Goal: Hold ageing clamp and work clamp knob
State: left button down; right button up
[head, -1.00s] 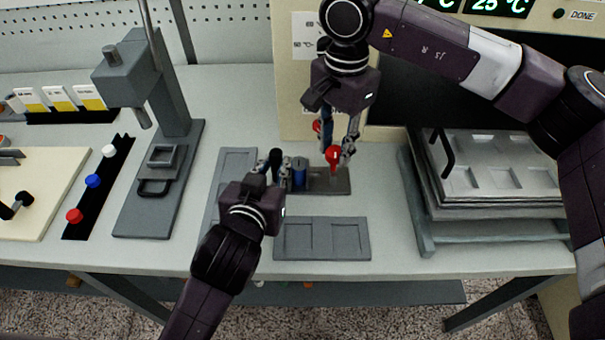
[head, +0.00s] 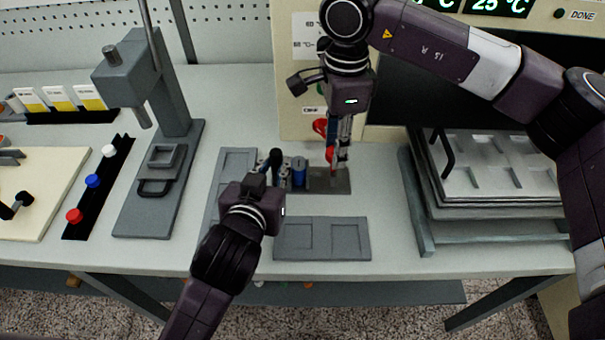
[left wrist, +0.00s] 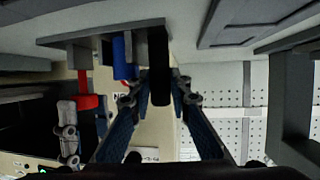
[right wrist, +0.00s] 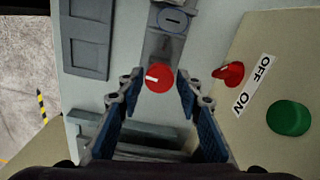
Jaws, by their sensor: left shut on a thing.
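The ageing clamp has a grey base (head: 318,183), a blue cylinder (head: 299,172), a black upright handle (head: 276,160) and a red knob (head: 330,158). My left gripper (left wrist: 160,86) is shut on the black handle (left wrist: 158,60); its fingertips are partly hidden in the head view. My right gripper (right wrist: 157,88) points down over the clamp's right end. Its fingers stand open on either side of the red knob (right wrist: 160,78), with small gaps showing in the right wrist view. The knob's white mark points left there.
A beige machine carries a red switch (right wrist: 229,74) and a green button (right wrist: 288,118) close to my right gripper. A grey recessed plate (head: 322,239) lies in front of the clamp. A stack of metal trays (head: 490,170) stands right. A grey press (head: 160,160) stands left.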

pick_arm(q)
jog(key=shift+f, duration=0.3)
pick_arm(e)
jog(key=shift+o, duration=1)
jog(key=shift+r, duration=4.05)
pick_arm(q)
jog(key=c, duration=1.7)
grip_release()
jog(key=shift+r, duration=0.1)
pick_arm(e)
jog(key=shift+f, duration=0.1)
pick_arm(q)
jog(key=shift+r, duration=0.1)
